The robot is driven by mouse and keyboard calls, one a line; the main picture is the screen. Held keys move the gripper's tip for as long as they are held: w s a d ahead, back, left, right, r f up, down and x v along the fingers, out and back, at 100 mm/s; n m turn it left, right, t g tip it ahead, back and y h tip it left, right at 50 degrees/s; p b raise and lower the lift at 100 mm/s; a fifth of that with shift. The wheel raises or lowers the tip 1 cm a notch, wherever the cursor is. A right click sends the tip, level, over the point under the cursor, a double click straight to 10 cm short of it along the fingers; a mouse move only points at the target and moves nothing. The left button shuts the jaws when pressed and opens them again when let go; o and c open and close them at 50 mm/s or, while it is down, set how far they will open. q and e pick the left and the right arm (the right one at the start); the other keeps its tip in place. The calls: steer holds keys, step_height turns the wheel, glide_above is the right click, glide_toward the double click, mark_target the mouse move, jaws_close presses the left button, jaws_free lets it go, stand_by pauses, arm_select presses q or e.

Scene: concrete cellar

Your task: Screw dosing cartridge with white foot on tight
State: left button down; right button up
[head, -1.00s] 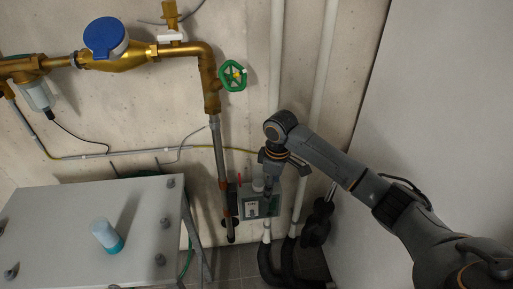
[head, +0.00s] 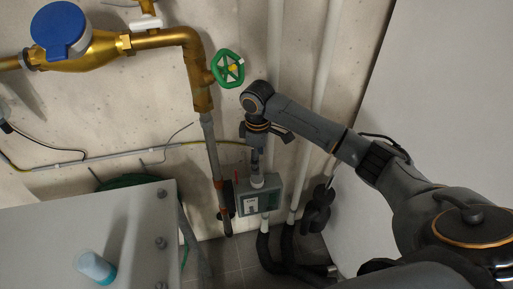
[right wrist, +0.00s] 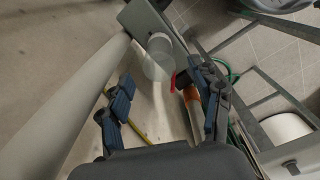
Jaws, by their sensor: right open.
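A clear cartridge with a white foot (right wrist: 160,46) stands on the grey-green dosing unit (right wrist: 140,18) in the right wrist view. In the head view its white part (head: 258,182) shows on top of the dosing unit (head: 262,201), mostly below my right gripper (head: 256,162). My right gripper also shows in the right wrist view (right wrist: 165,88), open, its fingers spread to either side of the cartridge's near end. I cannot tell whether they reach past that end. Whether the foot sits tight is not visible. My left gripper is not in view.
A second cartridge, pale with a blue-teal end (head: 96,267), is on the grey cabinet (head: 60,235). The brass pipe with a green handwheel (head: 228,68) is left of my right arm. A grey vertical pipe (right wrist: 60,110) runs close to one finger. A red piece (right wrist: 173,82) is near the cartridge.

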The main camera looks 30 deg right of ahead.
mark_target(256, 182)
step_height(256, 182, down, 8)
steer(key=shift+r+b, duration=0.15)
steer(key=shift+b, duration=0.15)
steer(key=shift+w+f, duration=0.1)
steer(key=shift+f, duration=0.6)
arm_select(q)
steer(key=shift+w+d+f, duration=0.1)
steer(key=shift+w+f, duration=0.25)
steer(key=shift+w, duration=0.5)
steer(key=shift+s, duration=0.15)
arm_select(e)
steer(key=shift+c, duration=0.2)
